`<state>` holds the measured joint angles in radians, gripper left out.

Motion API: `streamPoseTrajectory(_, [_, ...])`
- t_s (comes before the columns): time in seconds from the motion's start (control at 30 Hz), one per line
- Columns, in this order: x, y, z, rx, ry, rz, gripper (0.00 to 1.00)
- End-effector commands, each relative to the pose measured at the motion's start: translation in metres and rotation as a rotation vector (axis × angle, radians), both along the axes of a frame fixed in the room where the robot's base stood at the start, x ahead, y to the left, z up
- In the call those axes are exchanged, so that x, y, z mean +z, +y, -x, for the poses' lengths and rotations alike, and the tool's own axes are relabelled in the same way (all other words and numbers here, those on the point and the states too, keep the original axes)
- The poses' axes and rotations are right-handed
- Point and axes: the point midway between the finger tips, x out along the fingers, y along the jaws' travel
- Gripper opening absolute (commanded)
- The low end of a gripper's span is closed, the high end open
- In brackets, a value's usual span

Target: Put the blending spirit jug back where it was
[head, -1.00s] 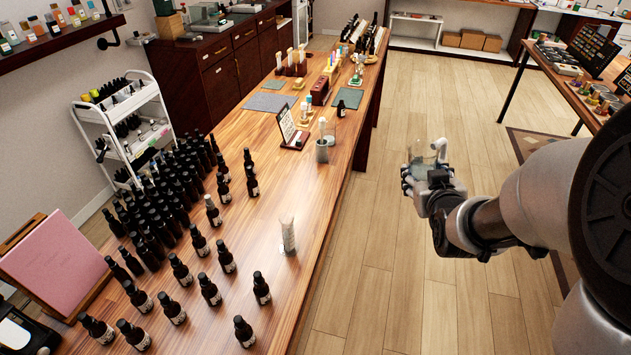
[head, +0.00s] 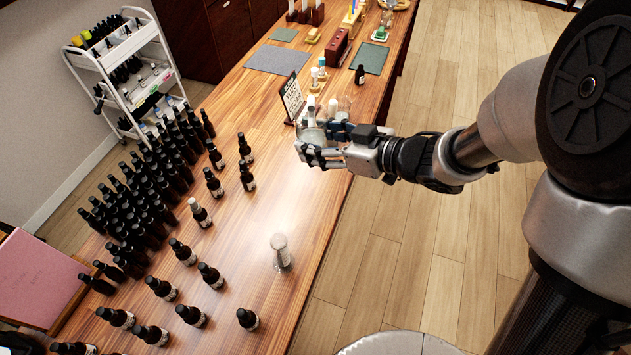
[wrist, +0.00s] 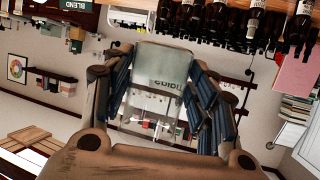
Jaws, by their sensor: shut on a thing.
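The blending spirit jug (wrist: 158,80) is a clear glass vessel with lettering on its side, partly cut off by the fingers in the wrist view. My gripper (wrist: 158,98) is shut on it, with a finger on each side. In the head view my gripper (head: 318,147) holds the jug (head: 311,130) over the right part of the wooden table (head: 262,205), close to the small dark sign. The jug is partly hidden by the fingers there. I cannot tell how high its base is above the table.
A small sign (head: 291,96), white-capped vials (head: 315,78) and a glass beaker (head: 344,106) stand close to my gripper. A glass cylinder (head: 281,252) stands nearer. Many dark bottles (head: 140,205) crowd the left.

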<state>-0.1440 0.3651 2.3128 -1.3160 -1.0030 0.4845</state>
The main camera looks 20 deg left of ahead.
Motion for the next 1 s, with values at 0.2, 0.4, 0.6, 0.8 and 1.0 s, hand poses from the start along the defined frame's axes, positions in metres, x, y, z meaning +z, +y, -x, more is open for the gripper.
streamPoseTrajectory(0.2, [-0.037,0.003,0.008,0.028,0.01,-0.001,0.22])
streamPoseTrajectory(0.4, [-0.09,0.003,0.007,0.026,0.01,-0.001,0.22])
streamPoseTrajectory(0.6, [-0.136,0.003,0.007,0.025,0.007,-0.001,0.22])
streamPoseTrajectory(0.8, [-0.157,0.003,0.006,0.026,0.002,-0.003,0.22])
streamPoseTrajectory(1.0, [-0.171,0.003,0.006,0.025,0.004,-0.002,0.22])
